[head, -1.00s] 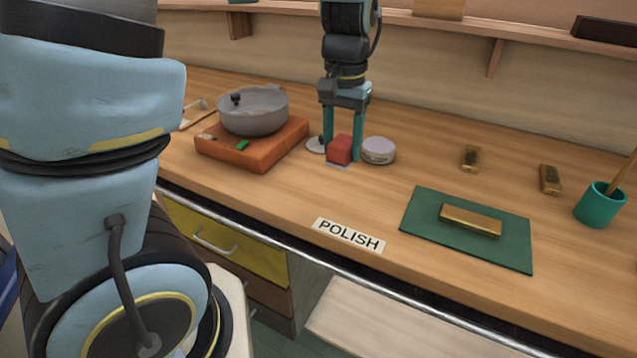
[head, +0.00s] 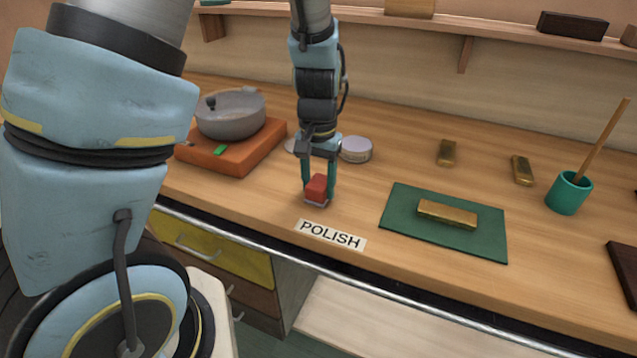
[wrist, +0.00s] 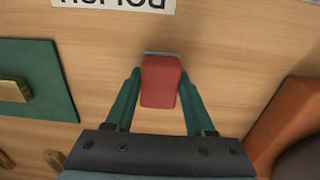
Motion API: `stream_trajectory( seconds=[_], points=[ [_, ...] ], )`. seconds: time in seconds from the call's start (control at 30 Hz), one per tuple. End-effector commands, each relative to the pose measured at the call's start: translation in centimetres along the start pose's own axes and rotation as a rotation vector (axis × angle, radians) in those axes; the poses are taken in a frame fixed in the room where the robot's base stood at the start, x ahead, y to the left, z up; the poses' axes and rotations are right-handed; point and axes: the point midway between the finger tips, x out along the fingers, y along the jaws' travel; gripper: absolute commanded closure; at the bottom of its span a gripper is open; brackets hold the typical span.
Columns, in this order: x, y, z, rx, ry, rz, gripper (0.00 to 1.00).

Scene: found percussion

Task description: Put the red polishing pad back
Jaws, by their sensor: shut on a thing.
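The red polishing pad (head: 317,187) is a small red block with a pale underside, held between the teal fingers of my gripper (head: 318,194). In the wrist view the pad (wrist: 161,82) sits between the two fingers (wrist: 160,90), which are shut on it. It is just behind the white POLISH label (head: 332,234) near the table's front edge. The label (wrist: 115,4) also shows upside down at the top of the wrist view, partly cut off. I cannot tell whether the pad touches the wooden table (head: 260,210) or hangs slightly above it.
A round lidded tin (head: 356,150) stands behind my gripper. An orange block (head: 225,152) carrying a grey pan (head: 231,116) is at left. A green mat (head: 402,205) with a gold bar (head: 447,214) lies at right. Beyond are two gold bars and a teal cup (head: 568,194).

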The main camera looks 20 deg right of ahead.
Motion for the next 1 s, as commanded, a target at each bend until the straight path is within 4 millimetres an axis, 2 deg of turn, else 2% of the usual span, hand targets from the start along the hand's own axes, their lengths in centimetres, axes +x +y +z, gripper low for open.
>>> stream_trajectory(
  seconds=[0.07,0.1,0.33,0.57,0.73,0.87,1.0],
  points=[
    [0.3,0.0,0.0,0.0,0.0,0.0,1.0],
    [0.3,0.0,0.0,0.0,0.0,0.0,0.44],
    [0.3,0.0,0.0,0.0,0.0,0.0,0.18],
    [0.2,0.0,0.0,0.0,0.0,0.0,0.16],
    [-0.7,0.1,-0.1,0.002,0.003,0.001,0.16],
    [-2.7,0.1,-0.1,0.002,0.006,0.001,0.16],
    [-5.7,0.1,-0.2,0.003,0.008,0.002,0.16]
  ],
)
